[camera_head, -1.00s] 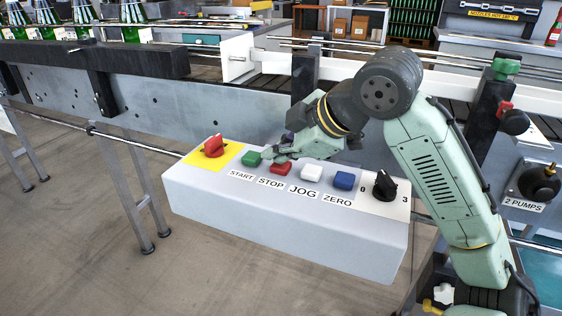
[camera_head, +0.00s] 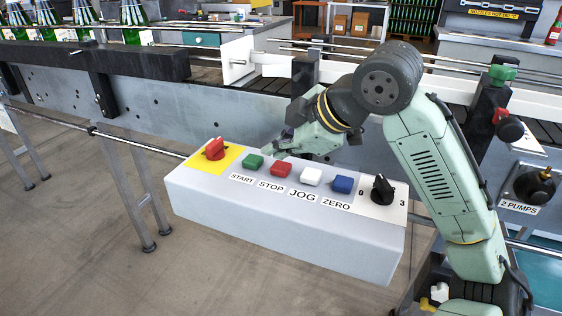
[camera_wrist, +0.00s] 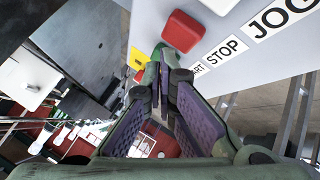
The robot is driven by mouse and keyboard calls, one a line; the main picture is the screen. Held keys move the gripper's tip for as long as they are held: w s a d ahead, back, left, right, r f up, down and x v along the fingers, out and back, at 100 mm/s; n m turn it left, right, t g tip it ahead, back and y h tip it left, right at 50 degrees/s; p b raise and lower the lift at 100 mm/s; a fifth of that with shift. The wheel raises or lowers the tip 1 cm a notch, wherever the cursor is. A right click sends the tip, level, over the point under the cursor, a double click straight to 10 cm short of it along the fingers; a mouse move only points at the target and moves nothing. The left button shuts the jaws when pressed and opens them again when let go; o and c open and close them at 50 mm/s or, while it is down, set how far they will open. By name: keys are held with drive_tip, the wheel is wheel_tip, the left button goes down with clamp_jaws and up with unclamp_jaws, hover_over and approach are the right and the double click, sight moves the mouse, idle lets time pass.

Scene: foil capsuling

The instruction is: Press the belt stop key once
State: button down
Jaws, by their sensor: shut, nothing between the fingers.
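The red stop key (camera_head: 281,170) is on the sloped top of the grey control box, above the STOP label (camera_head: 271,185). It also shows in the wrist view as a red block (camera_wrist: 183,30), just beyond my fingertips. My gripper (camera_head: 272,152) is shut and empty. In the head view its tips appear just behind the stop key, between it and the green start key (camera_head: 253,161). In the wrist view my gripper (camera_wrist: 163,62) points at the panel beside the red key. A gap seems to show, but contact is hard to judge.
The white jog key (camera_head: 311,176), blue zero key (camera_head: 342,184) and black rotary knob (camera_head: 382,189) stand to the right. A red switch (camera_head: 214,148) on a yellow plate is at the left. The conveyor's metal side (camera_head: 200,105) runs behind the box.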

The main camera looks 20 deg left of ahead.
sight(279, 168)
wheel_tip(279, 168, up, 5)
drive_tip(key=p, duration=0.4)
drive_tip(key=shift+p, duration=0.4)
idle(0.5)
